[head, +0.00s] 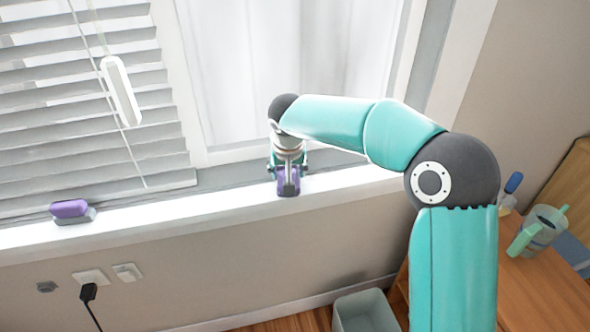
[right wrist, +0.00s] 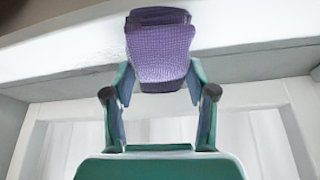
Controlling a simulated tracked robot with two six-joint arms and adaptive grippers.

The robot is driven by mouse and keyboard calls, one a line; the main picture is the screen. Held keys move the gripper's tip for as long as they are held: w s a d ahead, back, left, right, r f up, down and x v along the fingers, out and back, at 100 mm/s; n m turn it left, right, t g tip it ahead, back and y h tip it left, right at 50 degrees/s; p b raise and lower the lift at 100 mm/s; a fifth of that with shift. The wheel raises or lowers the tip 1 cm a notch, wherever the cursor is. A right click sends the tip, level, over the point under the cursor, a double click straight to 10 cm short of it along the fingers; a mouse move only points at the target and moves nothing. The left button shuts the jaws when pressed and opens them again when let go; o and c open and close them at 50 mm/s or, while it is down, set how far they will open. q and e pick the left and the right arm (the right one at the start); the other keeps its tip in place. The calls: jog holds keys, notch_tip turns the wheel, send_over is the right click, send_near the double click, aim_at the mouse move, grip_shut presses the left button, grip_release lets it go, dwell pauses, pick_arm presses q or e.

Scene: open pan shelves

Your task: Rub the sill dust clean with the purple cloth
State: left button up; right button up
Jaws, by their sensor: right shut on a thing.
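The purple cloth (right wrist: 160,48) is a folded, woven pad between the two fingers of my right gripper (right wrist: 160,80), which is shut on it. In the head view the cloth (head: 281,184) is at the white sill (head: 190,208), below the window, with my right gripper (head: 288,182) over it and partly hiding it. In the right wrist view the cloth overlaps the sill; I cannot tell whether it presses on it. Faint grey specks of dust (right wrist: 97,71) show on the sill beside the cloth. My left gripper is not in view.
A purple block on a grey base (head: 71,211) stands on the sill at the left. Blinds (head: 80,110) with a white hanging handle (head: 120,91) cover the left window. A bin (head: 364,312) is below, and a wooden table (head: 540,290) with a cup (head: 541,226) is right.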

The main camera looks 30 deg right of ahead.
jog(key=shift+f, duration=0.1)
jog(key=shift+s+d, duration=0.15)
jog(key=shift+d, duration=0.5)
jog(key=shift+s+d, duration=0.15)
jog(key=shift+d, duration=0.45)
jog(key=shift+s+d, duration=0.2)
jog(key=shift+d, duration=0.55)
jog(key=shift+s+d, duration=0.2)
jog(key=shift+d, duration=0.55)
jog(key=shift+s+d, duration=0.2)
jog(key=shift+d, duration=0.55)
jog(key=shift+s+d, duration=0.15)
jog(key=shift+d, duration=0.6)
jog(key=shift+s+d, duration=0.15)
jog(key=shift+d, duration=0.45)
jog(key=shift+s+d, duration=0.15)
jog(key=shift+d, duration=0.45)
jog(key=shift+d, duration=0.1)
jog(key=shift+s+d+p, duration=0.2)
jog(key=shift+d, duration=0.7)
jog(key=shift+s+d+p, duration=0.25)
jog(key=shift+d, duration=0.6)
jog(key=shift+s+d+p, duration=0.2)
jog(key=shift+d, duration=0.7)
